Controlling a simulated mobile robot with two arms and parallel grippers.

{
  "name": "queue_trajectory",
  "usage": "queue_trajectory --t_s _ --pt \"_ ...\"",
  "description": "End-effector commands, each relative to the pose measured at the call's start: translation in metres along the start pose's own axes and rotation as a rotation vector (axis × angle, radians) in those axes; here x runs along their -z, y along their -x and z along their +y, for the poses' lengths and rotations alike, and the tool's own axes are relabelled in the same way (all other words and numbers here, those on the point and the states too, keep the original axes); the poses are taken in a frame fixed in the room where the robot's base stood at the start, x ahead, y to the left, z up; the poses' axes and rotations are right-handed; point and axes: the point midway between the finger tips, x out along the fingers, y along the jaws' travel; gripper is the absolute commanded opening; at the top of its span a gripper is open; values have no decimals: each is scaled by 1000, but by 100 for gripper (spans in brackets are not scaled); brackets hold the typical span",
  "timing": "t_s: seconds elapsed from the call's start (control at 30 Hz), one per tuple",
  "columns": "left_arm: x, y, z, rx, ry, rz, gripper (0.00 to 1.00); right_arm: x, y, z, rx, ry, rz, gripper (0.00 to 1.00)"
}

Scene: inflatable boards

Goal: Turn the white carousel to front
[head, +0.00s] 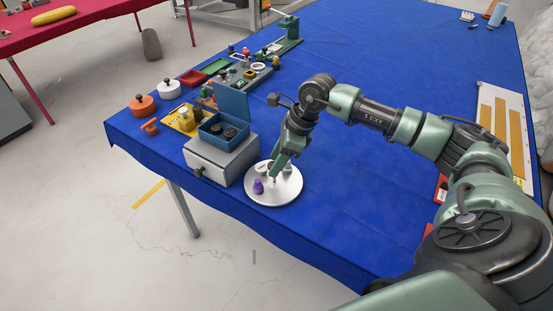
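The white carousel (289,194) is a round disc lying flat on the blue table near its front edge. A small purple object (258,186) stands on its front left part, and a pale grey piece (262,168) stands towards the back left. My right gripper (275,177) points down over the carousel, close to its middle. Its fingertips are small and partly hidden, so I cannot tell whether they are open or touch anything. My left gripper is not in view.
A white drawer box (212,165) with an open blue box (226,137) on top stands just left of the carousel. A yellow tray (182,119), orange pot (142,106) and white pot (169,89) are further left. The blue table (390,60) is clear behind my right arm.

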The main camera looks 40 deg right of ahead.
Motion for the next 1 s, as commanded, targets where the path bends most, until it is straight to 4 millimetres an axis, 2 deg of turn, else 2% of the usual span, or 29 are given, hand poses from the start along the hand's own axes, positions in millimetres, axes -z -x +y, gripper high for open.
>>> queue_trajectory --t_s 0.03,0.13,0.43,1.0 --pt "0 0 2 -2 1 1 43 0 0 0 0 0 0 28" --pt "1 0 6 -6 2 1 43 0 0 0 0 0 0 0" --pt "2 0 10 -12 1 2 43 0 1 0 0 0 -1 0" --pt "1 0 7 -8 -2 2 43 -1 1 0 1 0 -3 0"
